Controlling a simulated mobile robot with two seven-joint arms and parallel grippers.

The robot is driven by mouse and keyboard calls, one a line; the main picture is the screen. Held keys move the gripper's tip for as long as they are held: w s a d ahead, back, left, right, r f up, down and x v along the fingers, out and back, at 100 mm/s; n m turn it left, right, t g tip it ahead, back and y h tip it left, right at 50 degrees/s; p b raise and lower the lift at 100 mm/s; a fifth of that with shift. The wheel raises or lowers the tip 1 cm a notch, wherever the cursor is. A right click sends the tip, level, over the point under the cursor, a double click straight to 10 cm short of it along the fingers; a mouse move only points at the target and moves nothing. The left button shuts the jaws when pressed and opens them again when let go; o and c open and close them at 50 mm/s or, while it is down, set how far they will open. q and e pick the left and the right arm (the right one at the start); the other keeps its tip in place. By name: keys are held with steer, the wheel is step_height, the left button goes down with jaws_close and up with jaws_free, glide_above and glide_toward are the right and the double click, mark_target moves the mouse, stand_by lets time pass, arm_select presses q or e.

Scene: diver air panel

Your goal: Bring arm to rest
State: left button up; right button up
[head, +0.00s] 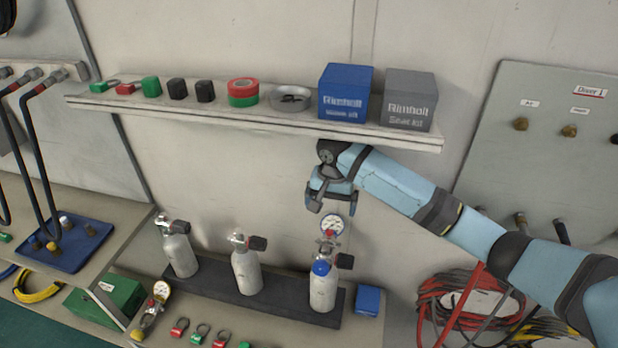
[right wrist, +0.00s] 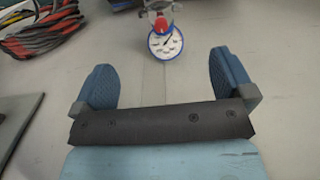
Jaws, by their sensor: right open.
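My right gripper (head: 331,200) is raised in front of the wall, just below the shelf's right part. Its two blue fingers stand apart with nothing between them in the right wrist view (right wrist: 162,88). Below it, apart from it, a pressure gauge (head: 332,225) sits on top of the rightmost grey cylinder (head: 323,290). The gauge also shows beyond the fingers in the right wrist view (right wrist: 166,43). My left gripper is in neither view.
A shelf (head: 260,123) above holds a blue box (head: 345,92), a grey box (head: 409,100), tape rolls and small caps. Two more cylinders (head: 180,255) (head: 246,270) stand in a dark rack. Coiled hoses (head: 470,300) hang at the lower right, below a valve panel (head: 560,150).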

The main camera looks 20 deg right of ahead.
steer(key=s+a+f+n, duration=0.1)
steer(key=s+a, duration=0.1)
steer(key=s+a+f+n, duration=0.1)
steer(key=s+a+f, duration=0.1)
steer(key=s, duration=0.1)
steer(key=s+a+f+n+y, duration=0.1)
steer(key=s+f, duration=0.1)
steer(key=s, duration=0.1)
steer(key=shift+a+f+t, duration=0.25)
steer(key=shift+a+t, duration=0.05)
steer(key=shift+a, duration=0.1)
steer(key=s+a+f+n+t+y, duration=0.15)
steer(key=s+n, duration=0.35)
steer(key=s, duration=1.1)
steer(key=s+d+r+n+t+h, duration=0.15)
steer(key=s+d, duration=0.35)
steer(key=s, duration=0.5)
steer(key=w+a+f+t+y, duration=0.1)
steer(key=w+a+f+t, duration=0.2)
steer(key=f, duration=0.3)
steer(key=w+a+f+t+y, duration=0.1)
steer(key=w+a+f+t, duration=0.2)
steer(key=f, duration=0.4)
steer(key=shift+a+f+n+t, duration=0.25)
steer(key=shift+n+t, duration=0.2)
steer(key=shift+t, duration=0.25)
